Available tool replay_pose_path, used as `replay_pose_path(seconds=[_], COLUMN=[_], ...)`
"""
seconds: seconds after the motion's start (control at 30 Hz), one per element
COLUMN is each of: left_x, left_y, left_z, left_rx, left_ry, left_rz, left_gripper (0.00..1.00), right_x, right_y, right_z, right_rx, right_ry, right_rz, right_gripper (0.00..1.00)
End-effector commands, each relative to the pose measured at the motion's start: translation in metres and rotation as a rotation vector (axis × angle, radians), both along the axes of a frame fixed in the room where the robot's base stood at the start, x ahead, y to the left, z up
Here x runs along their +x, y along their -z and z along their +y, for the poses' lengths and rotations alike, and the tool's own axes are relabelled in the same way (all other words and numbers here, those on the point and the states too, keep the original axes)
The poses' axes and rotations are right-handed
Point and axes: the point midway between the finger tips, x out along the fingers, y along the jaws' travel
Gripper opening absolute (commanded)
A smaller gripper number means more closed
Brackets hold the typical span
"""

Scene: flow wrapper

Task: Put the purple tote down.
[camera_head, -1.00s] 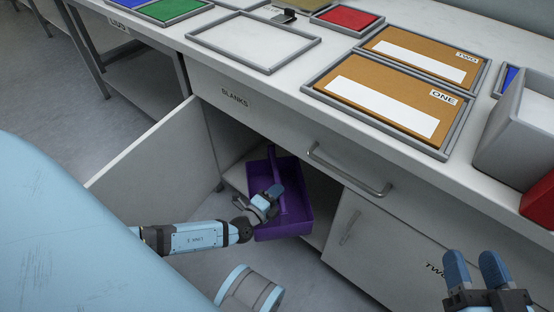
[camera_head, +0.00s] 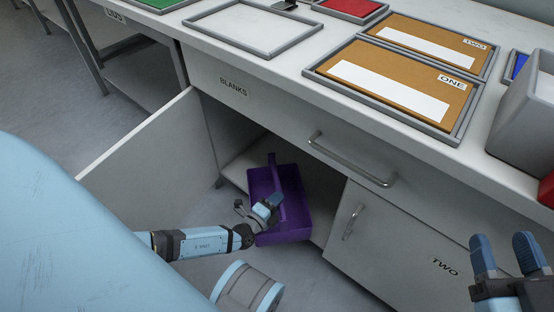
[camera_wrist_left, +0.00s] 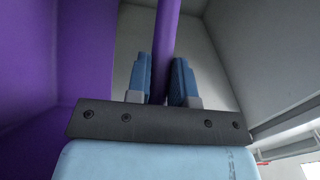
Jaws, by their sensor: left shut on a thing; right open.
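The purple tote (camera_head: 290,229) is at the open cupboard below the counter in the head view, partly over the cupboard floor and partly in the doorway. It has a raised purple bar handle along its middle. My left gripper (camera_head: 272,201) is at the handle. In the left wrist view the left gripper (camera_wrist_left: 160,80) is shut with its two blue fingers on either side of the purple handle (camera_wrist_left: 167,30). The tote's purple wall (camera_wrist_left: 60,60) fills the left of that view. Whether its underside touches the cupboard floor cannot be told. My right gripper (camera_head: 505,256) is open and empty, at the lower right.
The open cupboard door (camera_head: 150,150) stands to the left of the tote. A closed door (camera_head: 385,240) marked TWO is to its right. A drawer (camera_head: 270,115) marked BLANKS is above. The counter (camera_head: 225,65) holds several trays and a grey bin (camera_head: 525,120).

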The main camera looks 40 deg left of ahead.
Motion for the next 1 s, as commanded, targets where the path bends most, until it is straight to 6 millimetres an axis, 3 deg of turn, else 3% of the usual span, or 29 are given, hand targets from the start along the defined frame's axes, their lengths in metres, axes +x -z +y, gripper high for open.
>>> replay_pose_path(seconds=[0.07,0.1,0.2,0.57,0.83,1.0], left_x=[0.001,0.0,0.0,-0.003,-0.052,-0.087], left_y=[0.001,0.003,0.002,-0.001,-0.002,-0.002], left_z=[0.0,0.0,0.0,0.0,0.004,0.007], left_rx=[0.001,0.001,0.0,0.0,0.001,0.001], left_ry=[-0.001,0.0,0.0,0.001,0.002,0.001], left_rz=[-0.002,0.001,0.001,0.001,0.003,0.003], left_gripper=[0.0,0.23,0.46,0.47,0.47,0.47], right_x=[-0.001,-0.001,-0.002,0.001,0.0,-0.007], right_y=[0.0,0.001,0.005,0.009,0.0,0.005], right_z=[0.0,0.0,0.001,0.001,0.004,0.006], right_rx=[0.003,0.004,0.005,0.005,0.039,0.068], right_ry=[0.001,0.001,0.002,0.006,0.0,-0.002], right_rz=[0.004,0.007,0.017,0.029,0.074,0.133], right_gripper=[0.51,0.51,0.51,0.51,0.51,0.51])
